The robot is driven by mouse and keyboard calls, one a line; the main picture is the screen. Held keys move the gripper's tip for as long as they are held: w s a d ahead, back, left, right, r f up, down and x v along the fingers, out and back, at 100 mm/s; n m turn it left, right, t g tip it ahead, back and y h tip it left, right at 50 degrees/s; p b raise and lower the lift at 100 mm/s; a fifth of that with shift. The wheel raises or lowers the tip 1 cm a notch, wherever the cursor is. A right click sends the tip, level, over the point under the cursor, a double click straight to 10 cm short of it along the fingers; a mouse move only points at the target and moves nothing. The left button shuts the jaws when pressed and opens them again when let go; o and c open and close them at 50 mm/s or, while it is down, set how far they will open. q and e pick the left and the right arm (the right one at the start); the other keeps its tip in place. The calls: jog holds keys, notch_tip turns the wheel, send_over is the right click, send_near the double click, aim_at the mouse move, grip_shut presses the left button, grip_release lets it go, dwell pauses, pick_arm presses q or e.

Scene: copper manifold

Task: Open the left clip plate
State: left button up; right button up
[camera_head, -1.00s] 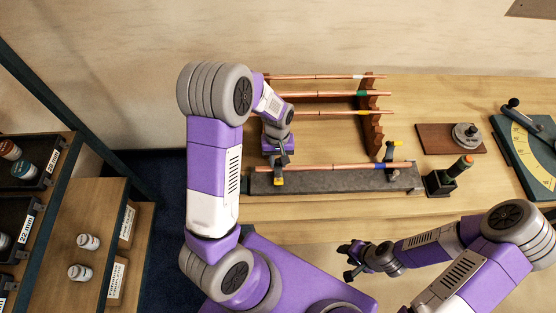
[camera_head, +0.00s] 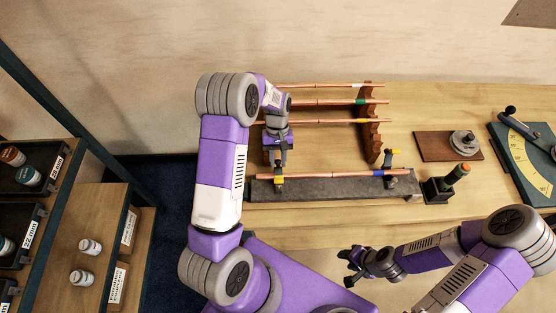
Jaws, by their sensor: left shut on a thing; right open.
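A grey bar fixture (camera_head: 325,187) lies along the bench with a copper pipe (camera_head: 340,174) on top, which has a blue band near its right end. The left clip plate (camera_head: 278,181), with a yellow end, is at the fixture's left end, partly hidden by my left gripper (camera_head: 279,170). That gripper is shut on the clip plate from above. The right clip plate (camera_head: 392,153) stands raised, its yellow end up, near the fixture's right end. My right gripper (camera_head: 352,267) is open and empty in front of the bench.
A brown wooden rack (camera_head: 371,140) behind the fixture holds several copper pipes. A dark holder with a green bottle (camera_head: 457,174) stands right of the fixture. Further right are a brown board (camera_head: 430,145) with a metal piece and a green bending tool (camera_head: 520,165).

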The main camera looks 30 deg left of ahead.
pick_arm(q)
jog(key=shift+w+a, duration=0.2)
jog(key=shift+w, duration=0.05)
jog(key=shift+w+a+f+g+h, duration=0.4)
jog(key=shift+w+g, duration=0.15)
jog(key=shift+g, duration=0.15)
jog(key=shift+w+a+f+g+h+b, duration=0.2)
jog(key=shift+w+f+g+h+b, duration=0.15)
jog(key=shift+g+h+b, duration=0.2)
jog(key=o, duration=1)
jog(key=shift+c, duration=0.2)
jog(key=shift+r, duration=0.15)
jog(key=shift+p+v, duration=0.7)
jog(key=shift+v, duration=2.2)
jog(key=shift+w+d, duration=0.1)
